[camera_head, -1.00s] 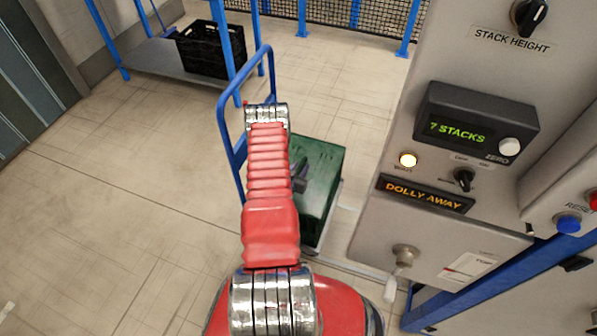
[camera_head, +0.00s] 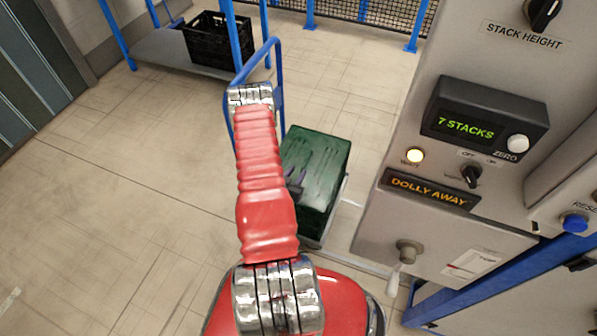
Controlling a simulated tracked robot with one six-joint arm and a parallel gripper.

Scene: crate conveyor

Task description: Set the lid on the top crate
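A green box-shaped crate or stack (camera_head: 328,160) stands just right of my red arm, at the foot of a blue-handled dolly. Its upper face shows dark, streaky marks. I cannot tell whether that face is a lid or the crate's own top. Part of my gripper (camera_head: 296,190) shows as a small dark shape at the left edge of the green face, beside my arm. My arm hides the rest of it. I cannot see whether its fingers are open, or whether it touches or holds anything. No separate lid can be made out.
The blue dolly handle (camera_head: 279,75) rises behind my arm. A grey control panel (camera_head: 385,235) fills the right side; its displays read "7 STACKS" and "DOLLY AWAY". A black crate (camera_head: 207,40) sits on a blue-framed rack at the back. The floor at left is clear.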

